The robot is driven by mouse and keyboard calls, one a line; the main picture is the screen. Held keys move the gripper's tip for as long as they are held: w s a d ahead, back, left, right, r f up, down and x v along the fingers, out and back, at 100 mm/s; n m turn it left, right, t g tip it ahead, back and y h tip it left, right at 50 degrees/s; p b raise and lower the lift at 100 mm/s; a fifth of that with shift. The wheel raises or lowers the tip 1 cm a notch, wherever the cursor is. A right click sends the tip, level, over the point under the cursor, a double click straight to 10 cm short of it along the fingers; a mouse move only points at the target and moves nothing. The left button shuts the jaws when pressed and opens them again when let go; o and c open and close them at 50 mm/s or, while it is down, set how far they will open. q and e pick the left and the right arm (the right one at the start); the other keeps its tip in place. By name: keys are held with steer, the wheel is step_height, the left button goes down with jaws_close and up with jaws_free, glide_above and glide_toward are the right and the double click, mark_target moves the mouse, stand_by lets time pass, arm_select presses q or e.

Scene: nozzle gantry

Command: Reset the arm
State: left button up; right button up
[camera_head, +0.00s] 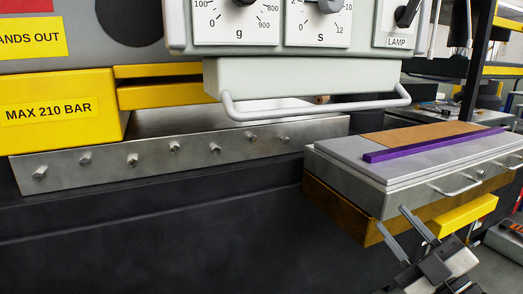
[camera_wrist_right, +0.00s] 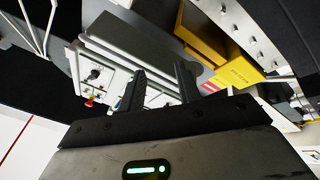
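My right gripper (camera_head: 392,217) is at the lower right of the head view. It is in front of the drawer box (camera_head: 340,178) and its fingers point up and to the left. The fingers stand apart with nothing seen between them. In the right wrist view the same gripper (camera_wrist_right: 159,73) shows two dark fingers with a gap between them. The grey control panel (camera_wrist_right: 97,72) is seen beyond them. My left gripper is in neither view.
A machine front with a bolted metal rail (camera_head: 105,160) fills the left. A grey bar handle (camera_head: 320,106) juts out below the dial panel (camera_head: 270,25). A yellow block (camera_head: 65,110) is at left. A purple strip (camera_head: 430,146) lies on the drawer box's top.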

steer(key=s+a+f+m+g+h, duration=0.25)
steer(key=f+m, duration=0.25)
steer(key=f, duration=0.5)
steer(key=s+a+f+m+g+h, duration=0.15)
steer(key=s+f+m+h, duration=0.25)
steer(key=f, duration=0.5)
steer(key=s+a+f+m+g, duration=0.3)
steer(key=s+a+f+g, duration=0.3)
steer(key=s+f, duration=0.4)
steer(key=shift+f+y, duration=0.2)
steer(key=shift+y, duration=0.15)
